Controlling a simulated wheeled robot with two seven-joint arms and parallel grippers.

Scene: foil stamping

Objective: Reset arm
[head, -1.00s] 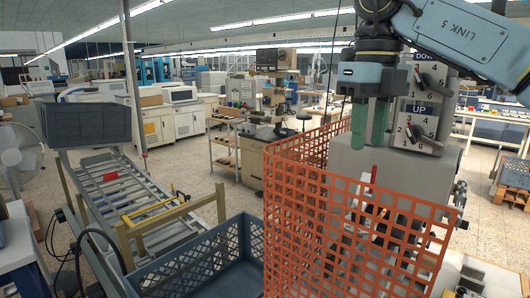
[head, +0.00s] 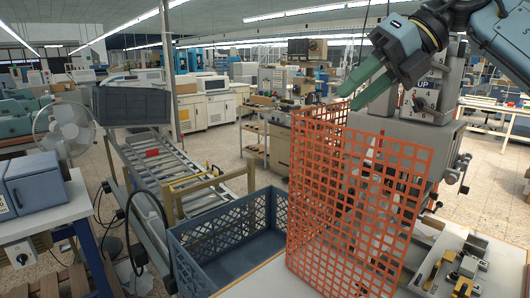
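My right gripper (head: 362,90) is at the upper right of the head view, in front of the grey stamping machine (head: 400,130). Its two green fingers point down and to the left, with a gap between them, and nothing shows between them. The fingers are above the orange mesh guard (head: 370,190). The machine has dials, one labelled "UP", partly hidden by my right gripper. My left gripper is not in the view.
A blue-grey crate (head: 222,232) stands left of the guard. A roller conveyor (head: 160,170) with a dark crate (head: 132,106) at its far end runs behind it. A metal fixture (head: 455,262) lies on the white table at right. A fan (head: 68,130) stands at left.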

